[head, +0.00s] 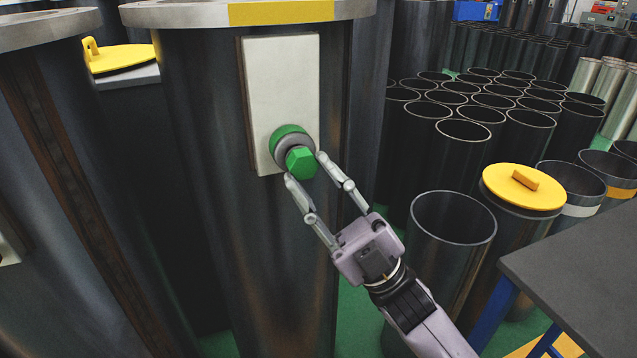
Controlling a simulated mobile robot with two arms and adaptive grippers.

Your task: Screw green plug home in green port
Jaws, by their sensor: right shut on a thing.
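The green plug (301,162) has a hexagonal head. It sits in front of the green port (287,134), whose green ring and grey collar show around and behind it. The port is on a white plate (283,85) fixed to a large dark flanged cylinder (200,150). My right gripper (303,167) comes from the lower right. It is shut on the green plug, with one finger on each side of the head. How deep the plug sits in the port is hidden by its head. My left gripper is not in view.
Open dark tubes (453,217) stand close to the right of my right arm. A yellow lid (523,186) caps one cylinder. A dark table (585,270) is at the lower right. Another flanged cylinder (60,180) stands at the left, with another yellow lid (122,57) behind.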

